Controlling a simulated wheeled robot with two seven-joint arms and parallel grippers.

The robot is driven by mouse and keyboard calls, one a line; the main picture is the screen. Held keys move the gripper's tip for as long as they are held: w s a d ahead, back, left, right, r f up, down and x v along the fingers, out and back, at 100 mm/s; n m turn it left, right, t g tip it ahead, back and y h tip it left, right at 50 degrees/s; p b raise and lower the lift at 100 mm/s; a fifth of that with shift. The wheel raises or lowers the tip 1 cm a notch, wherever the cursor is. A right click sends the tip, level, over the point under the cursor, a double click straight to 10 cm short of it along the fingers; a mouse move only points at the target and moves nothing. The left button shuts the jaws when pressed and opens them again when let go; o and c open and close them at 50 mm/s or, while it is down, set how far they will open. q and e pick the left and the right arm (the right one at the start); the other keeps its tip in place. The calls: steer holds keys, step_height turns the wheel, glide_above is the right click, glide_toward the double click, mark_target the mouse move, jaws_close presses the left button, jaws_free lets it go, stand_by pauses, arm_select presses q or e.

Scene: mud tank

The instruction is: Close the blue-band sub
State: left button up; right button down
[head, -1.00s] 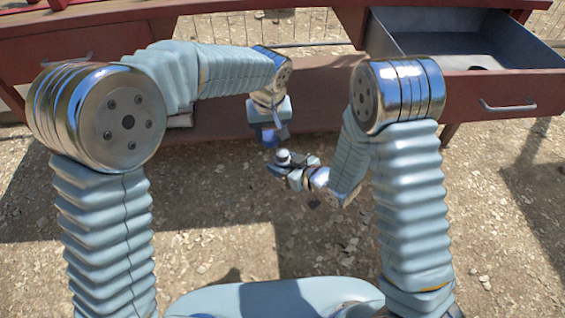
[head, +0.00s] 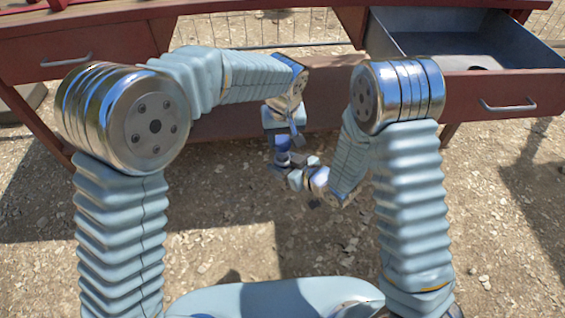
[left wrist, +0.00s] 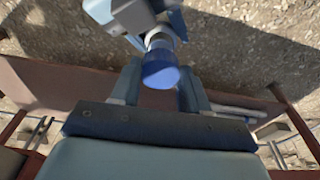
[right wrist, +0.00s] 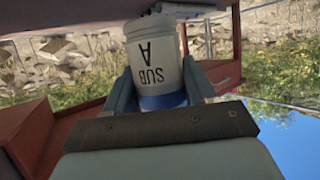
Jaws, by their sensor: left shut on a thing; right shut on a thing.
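A white sub body lettered "SUB A" (right wrist: 150,58) with a blue band (right wrist: 165,101) shows between the fingers of my right gripper (right wrist: 160,92) in the right wrist view. That gripper (head: 290,173) is shut on the body. A blue cap (left wrist: 160,69) is held between the fingers of my left gripper (left wrist: 155,88), which is shut on it. In the head view, the cap (head: 282,159) is low beneath the left gripper, close against the right gripper. In the left wrist view it overlaps the pale end of the sub; I cannot tell whether it is seated.
A red-brown workbench (head: 240,122) stands beyond my arms. Its right drawer (head: 515,88) is open and its left drawer (head: 66,62) is shut. Gravel ground (head: 260,225) lies below and in front of the bench. The space around both grippers looks clear.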

mark_target(281, 159)
arm_select(q)
steer(key=shift+f, duration=0.45)
stand_by(0.6)
steer(key=shift+f, duration=0.85)
steer(key=shift+f, duration=0.55)
